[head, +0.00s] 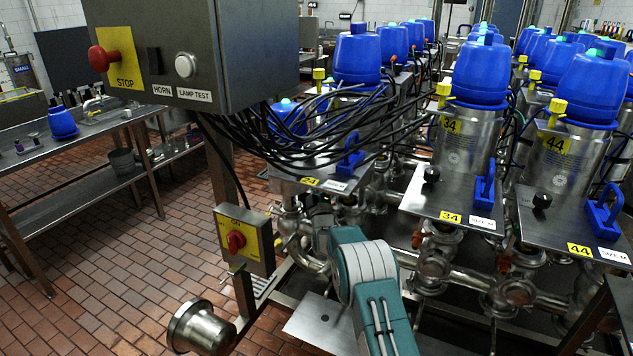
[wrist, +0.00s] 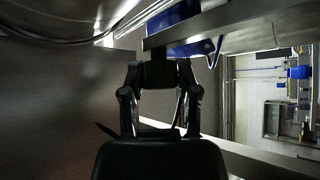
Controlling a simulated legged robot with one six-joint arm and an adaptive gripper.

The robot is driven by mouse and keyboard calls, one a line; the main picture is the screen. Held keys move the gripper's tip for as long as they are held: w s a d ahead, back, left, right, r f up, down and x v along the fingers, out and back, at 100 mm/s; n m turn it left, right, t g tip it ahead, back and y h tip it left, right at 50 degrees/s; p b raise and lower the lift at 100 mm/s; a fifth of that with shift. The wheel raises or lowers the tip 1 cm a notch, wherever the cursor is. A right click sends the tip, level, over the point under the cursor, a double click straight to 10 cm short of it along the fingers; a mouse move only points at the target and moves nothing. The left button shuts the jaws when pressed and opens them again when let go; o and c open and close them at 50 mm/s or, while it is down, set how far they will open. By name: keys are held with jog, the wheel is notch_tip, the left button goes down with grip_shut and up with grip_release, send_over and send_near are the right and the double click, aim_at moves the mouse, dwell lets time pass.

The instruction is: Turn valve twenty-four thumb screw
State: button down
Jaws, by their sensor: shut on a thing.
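The valve twenty-four plate (head: 290,182) is a metal plate with a yellow "24" label (head: 310,181), a "SIZE M" label and a blue handle (head: 350,158). Black cables hang over it. In the head view my gripper (head: 321,208) is mostly hidden under the plate's front edge, behind my teal arm. In the wrist view my gripper (wrist: 158,75) has its two fingers closed on a dark, blocky thumb screw (wrist: 157,73) just below a metal plate edge. The screw's far side is hidden, and its turn angle cannot be told.
A grey control box (head: 180,50) with a red STOP button hangs close at upper left, its cables draping down. A red rotary switch box (head: 240,238) stands left of my arm. Valves 34 (head: 455,190) and 44 (head: 570,215) stand to the right. Pipes crowd below.

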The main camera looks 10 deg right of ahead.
jog(key=shift+f+m+h, duration=0.45)
jog(key=shift+m+h, duration=0.25)
jog(key=shift+m, duration=0.1)
jog(key=shift+c, duration=1.7)
grip_release()
jog(key=shift+w+f, duration=0.1)
jog(key=shift+r+t, duration=0.3)
jog(key=v, duration=1.2)
jog(key=shift+a, duration=0.15)
